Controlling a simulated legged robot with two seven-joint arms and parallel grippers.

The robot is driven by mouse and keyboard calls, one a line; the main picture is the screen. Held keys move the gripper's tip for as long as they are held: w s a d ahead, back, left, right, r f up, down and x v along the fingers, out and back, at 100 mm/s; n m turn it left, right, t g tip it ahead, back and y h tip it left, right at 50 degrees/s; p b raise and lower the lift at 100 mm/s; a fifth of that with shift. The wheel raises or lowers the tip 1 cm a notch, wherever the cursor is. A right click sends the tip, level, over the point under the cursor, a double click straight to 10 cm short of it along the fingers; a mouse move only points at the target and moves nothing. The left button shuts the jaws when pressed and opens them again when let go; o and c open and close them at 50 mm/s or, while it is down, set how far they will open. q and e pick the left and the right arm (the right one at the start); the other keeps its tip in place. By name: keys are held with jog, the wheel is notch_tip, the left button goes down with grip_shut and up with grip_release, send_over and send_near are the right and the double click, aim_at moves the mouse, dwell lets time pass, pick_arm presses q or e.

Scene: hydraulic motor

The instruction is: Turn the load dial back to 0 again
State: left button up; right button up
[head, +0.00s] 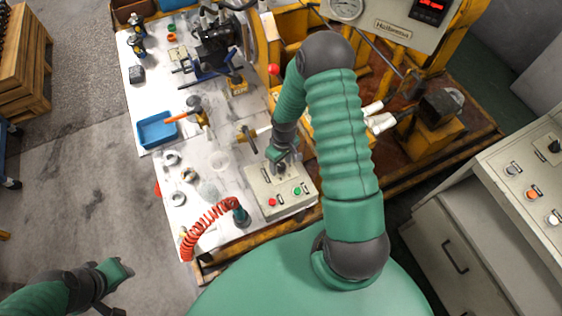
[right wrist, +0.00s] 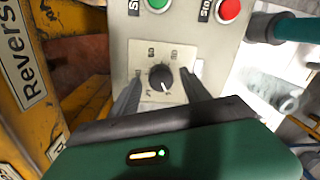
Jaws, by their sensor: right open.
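The load dial (right wrist: 161,78) is a black round knob on a pale plate with printed marks, seen in the right wrist view. A white pointer line on it points toward the lower right of that picture; the small numbers are hard to read. The dial sits on a grey control box (head: 262,194). My right gripper (right wrist: 160,74) is open, with one finger on each side of the dial; contact cannot be told. In the head view my right gripper (head: 282,163) is over the box's far end and hides the dial. My left gripper (head: 118,272) is at the lower left, away from the table.
The box has a green button (right wrist: 157,4) and a red button (right wrist: 229,10) near the dial. A coiled red hose (head: 207,220), a blue tray (head: 157,130) and loose parts lie on the white table (head: 205,238). Yellow machinery (right wrist: 45,110) stands close beside the box.

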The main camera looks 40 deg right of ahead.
notch_tip(320, 180, up, 17)
jog(key=shift+d, duration=0.45)
jog(key=shift+w+f, duration=0.1)
jog(key=shift+f, duration=0.05)
